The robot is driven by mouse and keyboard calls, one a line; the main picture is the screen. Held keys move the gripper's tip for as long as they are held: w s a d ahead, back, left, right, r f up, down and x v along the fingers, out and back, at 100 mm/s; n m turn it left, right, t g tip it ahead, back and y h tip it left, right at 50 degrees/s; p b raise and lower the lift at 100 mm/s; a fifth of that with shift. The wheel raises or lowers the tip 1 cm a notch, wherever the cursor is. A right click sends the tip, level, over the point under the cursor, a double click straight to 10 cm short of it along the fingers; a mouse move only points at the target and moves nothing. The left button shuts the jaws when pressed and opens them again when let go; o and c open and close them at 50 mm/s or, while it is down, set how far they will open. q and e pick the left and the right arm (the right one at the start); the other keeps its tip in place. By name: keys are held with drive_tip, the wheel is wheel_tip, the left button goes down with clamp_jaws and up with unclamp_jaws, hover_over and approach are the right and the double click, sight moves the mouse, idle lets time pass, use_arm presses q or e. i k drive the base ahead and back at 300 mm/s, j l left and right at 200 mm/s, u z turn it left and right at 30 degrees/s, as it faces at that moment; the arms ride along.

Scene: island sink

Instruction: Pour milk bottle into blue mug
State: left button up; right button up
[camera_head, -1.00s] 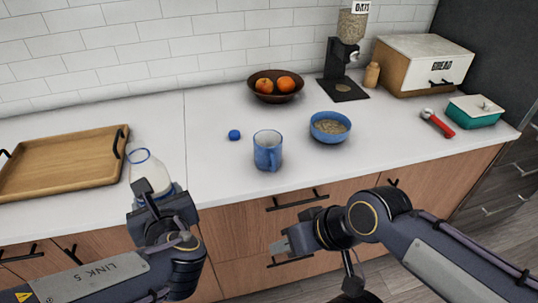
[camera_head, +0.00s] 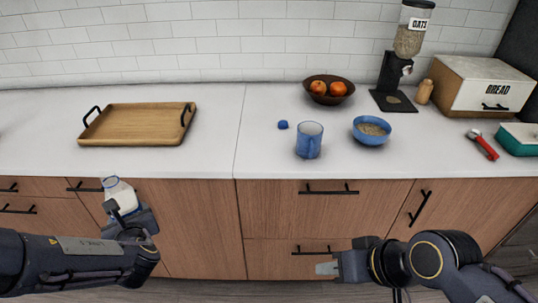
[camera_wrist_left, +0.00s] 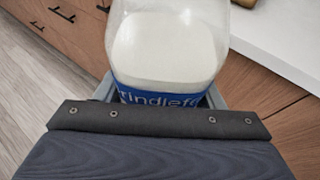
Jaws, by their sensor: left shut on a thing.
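The milk bottle (camera_head: 119,196) is clear with white milk inside, a blue rim at its open top and a blue label. My left gripper (camera_head: 128,218) is shut on it, in front of the counter's edge at the left and below the countertop. In the left wrist view the bottle (camera_wrist_left: 168,50) fills the space between the fingers. The blue mug (camera_head: 308,142) stands upright on the counter, well to the right of the bottle. My right gripper (camera_head: 328,268) is low in front of the drawers; its jaw opening is unclear.
A blue cap (camera_head: 283,125) lies left of the mug; a blue bowl of oats (camera_head: 370,131) stands right of it. A fruit bowl (camera_head: 313,92) is behind. A wooden tray (camera_head: 105,138) sits at left. The counter between tray and mug is clear.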

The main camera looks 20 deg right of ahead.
sight(309, 144)
drive_tip(key=z, duration=0.4)
drive_tip(key=k+j+z, duration=0.1)
drive_tip(key=z, duration=0.7)
drive_tip(key=k+j, duration=0.05)
